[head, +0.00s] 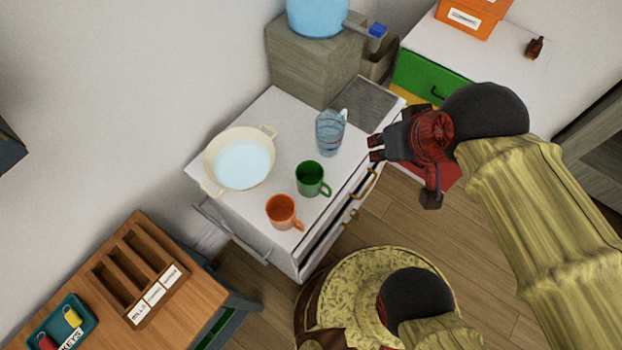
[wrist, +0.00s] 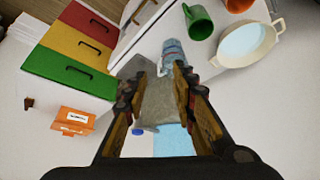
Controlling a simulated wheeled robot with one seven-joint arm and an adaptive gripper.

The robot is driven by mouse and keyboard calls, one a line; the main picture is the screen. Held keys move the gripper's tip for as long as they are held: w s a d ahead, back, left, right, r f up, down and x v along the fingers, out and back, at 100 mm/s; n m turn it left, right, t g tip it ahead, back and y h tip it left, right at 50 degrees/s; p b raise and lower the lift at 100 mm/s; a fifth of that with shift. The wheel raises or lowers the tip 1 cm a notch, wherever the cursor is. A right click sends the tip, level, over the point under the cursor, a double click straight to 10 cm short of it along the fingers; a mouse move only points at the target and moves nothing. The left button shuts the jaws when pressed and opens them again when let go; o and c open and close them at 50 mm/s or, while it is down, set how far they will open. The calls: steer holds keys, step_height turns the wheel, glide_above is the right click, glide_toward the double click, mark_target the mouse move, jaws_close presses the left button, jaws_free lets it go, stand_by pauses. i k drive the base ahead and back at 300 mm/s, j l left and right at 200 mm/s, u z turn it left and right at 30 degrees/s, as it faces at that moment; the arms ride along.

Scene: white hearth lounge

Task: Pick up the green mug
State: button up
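The green mug (head: 311,179) stands upright on the white cabinet top, with its handle toward the lower right in the head view. It also shows near the top of the wrist view (wrist: 198,22). My gripper (head: 376,149) is to the right of the mug in the head view, apart from it. In the wrist view my gripper (wrist: 164,82) has its two fingers spread with nothing held between them.
An orange mug (head: 282,212), a cream pot (head: 240,160) and a clear blue pitcher (head: 329,133) stand around the mug on the cabinet (head: 270,108). A blue dispenser (head: 318,14) sits on a block behind. A wooden table (head: 190,302) is at lower left.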

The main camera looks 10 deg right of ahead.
mark_target(309, 174)
steer(key=i+l, duration=0.1)
steer(key=l, duration=0.3)
steer(key=i+l+u, duration=0.1)
steer(key=l, duration=0.25)
steer(key=i+l+u, duration=0.1)
steer(key=l, duration=0.3)
steer(key=i+l, duration=0.15)
steer(key=l, duration=0.25)
steer(key=u, duration=1.35)
